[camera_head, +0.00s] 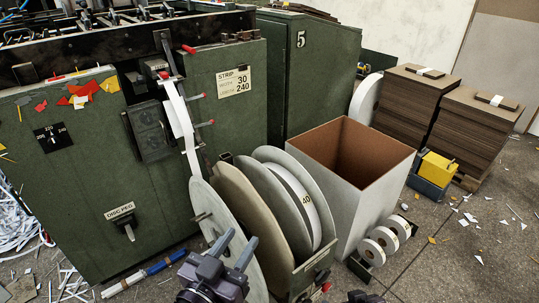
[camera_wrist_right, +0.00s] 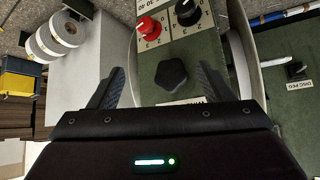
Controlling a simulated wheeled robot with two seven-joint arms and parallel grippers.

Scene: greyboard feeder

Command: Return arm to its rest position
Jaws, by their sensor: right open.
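My left gripper (camera_head: 240,240) is at the bottom middle of the head view, in front of the grey discs on the feeder. Its two blue-grey fingers stand apart with nothing visible between them. My right gripper (camera_wrist_right: 158,85) shows in the right wrist view, its dark fingers spread wide and empty. Beyond its fingers is a green control panel with a black star-shaped knob (camera_wrist_right: 172,74), a red knob (camera_wrist_right: 148,27) and a black knob (camera_wrist_right: 187,12). From this picture I cannot tell how far the fingers are from the panel.
A green machine (camera_head: 90,190) fills the left. Large reel discs (camera_head: 243,207) and an open grey bin (camera_head: 340,215) stand in the middle. Small paper rolls (camera_head: 384,238), a yellow box (camera_head: 438,168) and greyboard stacks (camera_head: 413,105) are to the right. Scraps litter the open floor (camera_head: 470,260).

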